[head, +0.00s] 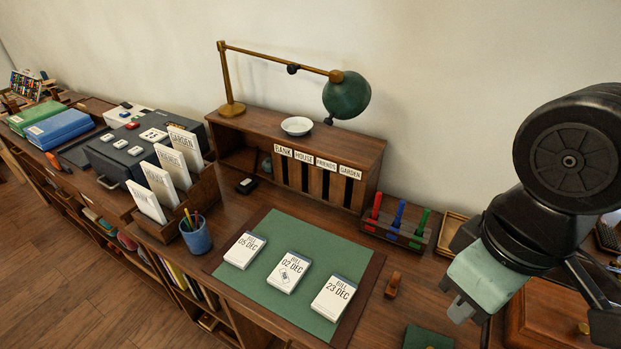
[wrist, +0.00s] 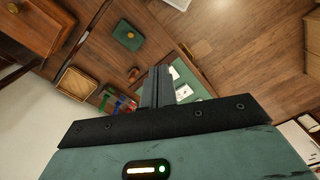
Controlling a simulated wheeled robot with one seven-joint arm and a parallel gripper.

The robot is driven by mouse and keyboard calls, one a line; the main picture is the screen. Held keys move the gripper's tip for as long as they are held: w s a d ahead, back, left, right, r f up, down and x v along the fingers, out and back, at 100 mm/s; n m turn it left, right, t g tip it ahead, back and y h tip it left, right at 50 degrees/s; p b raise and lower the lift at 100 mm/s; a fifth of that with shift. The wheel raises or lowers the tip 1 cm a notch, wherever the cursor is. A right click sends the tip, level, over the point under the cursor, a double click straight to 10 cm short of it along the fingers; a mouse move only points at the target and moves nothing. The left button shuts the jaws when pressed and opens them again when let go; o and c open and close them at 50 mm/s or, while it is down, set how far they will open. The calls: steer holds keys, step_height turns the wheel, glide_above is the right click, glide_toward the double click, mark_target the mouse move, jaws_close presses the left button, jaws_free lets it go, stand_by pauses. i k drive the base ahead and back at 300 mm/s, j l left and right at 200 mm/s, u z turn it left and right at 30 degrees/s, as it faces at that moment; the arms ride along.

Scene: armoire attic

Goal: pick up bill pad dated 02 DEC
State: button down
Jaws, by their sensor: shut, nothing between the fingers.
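The bill pad dated 02 DEC (head: 288,272) lies on the green desk mat (head: 256,300), in the middle of a row of white pads. The 05 DEC pad (head: 244,250) lies to its left and the 23 DEC pad (head: 334,297) to its right. My gripper (head: 461,309) is at the right in the head view, shut and empty, well to the right of the pads and apart from them. In the wrist view my shut fingers (wrist: 157,86) point toward the mat (wrist: 184,77), where white pads show partly behind them; their dates are unreadable there.
A rack with red, blue and green markers (head: 398,222) stands behind the mat's right side. A wooden stamp (head: 393,285) lies right of the mat. A blue pencil cup (head: 196,236) stands at its left. A green lamp (head: 346,95) overhangs the pigeonhole shelf (head: 352,156).

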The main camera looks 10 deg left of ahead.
mark_target(285, 278)
steer(key=j+z, duration=0.15)
steer(key=j, duration=1.65)
steer(key=i+j, duration=0.1)
steer(key=j, duration=0.35)
steer(key=i+j, duration=0.1)
steer(key=j, duration=0.35)
steer(key=i+j+z, duration=0.1)
steer(key=j, duration=0.75)
steer(key=i+z, duration=0.05)
steer(key=i, duration=0.05)
